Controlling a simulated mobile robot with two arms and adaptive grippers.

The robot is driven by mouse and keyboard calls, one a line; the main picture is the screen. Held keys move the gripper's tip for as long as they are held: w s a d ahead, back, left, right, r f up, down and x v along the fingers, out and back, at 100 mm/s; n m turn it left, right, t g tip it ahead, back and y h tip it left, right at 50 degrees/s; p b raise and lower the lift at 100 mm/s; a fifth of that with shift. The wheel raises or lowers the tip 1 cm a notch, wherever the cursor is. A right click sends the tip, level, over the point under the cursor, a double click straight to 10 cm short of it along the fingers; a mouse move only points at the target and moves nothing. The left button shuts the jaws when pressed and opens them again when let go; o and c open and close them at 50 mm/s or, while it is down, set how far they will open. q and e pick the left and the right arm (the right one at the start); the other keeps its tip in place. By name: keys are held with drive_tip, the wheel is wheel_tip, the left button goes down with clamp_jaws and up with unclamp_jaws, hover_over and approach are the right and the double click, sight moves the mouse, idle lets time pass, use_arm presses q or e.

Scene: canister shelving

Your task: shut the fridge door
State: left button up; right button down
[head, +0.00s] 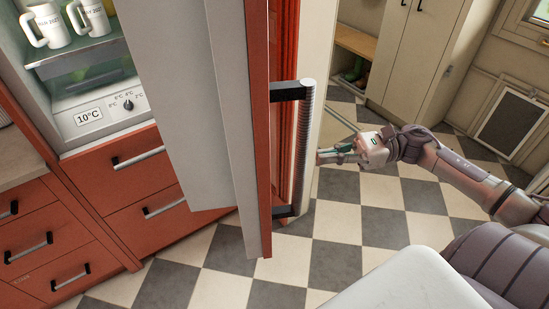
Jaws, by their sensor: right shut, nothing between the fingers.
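The fridge door (231,120) stands open in the head view, seen nearly edge-on, with its grey inner side to the left and red front to the right. Its vertical ribbed handle (303,146) is on the red side. The fridge interior (88,80) shows at the upper left, with a shelf and a temperature panel. My right gripper (322,155) is shut and empty, to the right of the handle, with its fingers pointing left toward it. Whether it touches the handle cannot be told. My left gripper is not in view.
Red drawers (140,174) with bar handles lie below the fridge interior, and more drawers (34,240) stand at the left. Two white mugs (45,26) sit on the fridge shelf. A beige cabinet (412,50) stands at the back. The checkered floor (345,218) is clear around the door.

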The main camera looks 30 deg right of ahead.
drive_tip(key=p+x, duration=0.5)
drive_tip(key=x, duration=0.6)
drive_tip(key=shift+a, duration=0.2)
drive_tip(key=shift+w, duration=0.15)
